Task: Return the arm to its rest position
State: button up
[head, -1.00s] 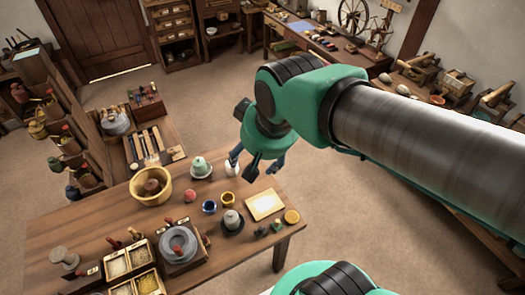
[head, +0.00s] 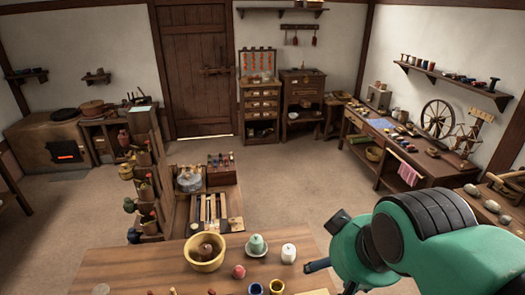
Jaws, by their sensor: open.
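My green and dark arm comes in from the lower right of the head view. My gripper (head: 326,271) hangs at its end, beyond the right edge of the wooden table (head: 125,264). The gripper is open, with one dark finger pointing left and the rest partly hidden by the arm or cut off by the picture's lower edge. I see nothing held between the fingers. The white jar (head: 288,254) stands on the table a little to the left of and behind the gripper.
On the table are a yellow bowl (head: 204,253), a pale green lidded pot (head: 257,245), a red ball (head: 239,272) and small cups at the lower edge. A long workbench (head: 387,156) with a spinning wheel (head: 437,117) lines the right wall. Open floor (head: 300,190) lies behind the table.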

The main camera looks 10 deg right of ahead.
notch_tip(320, 180, down, 4)
jog(key=b, duration=0.3)
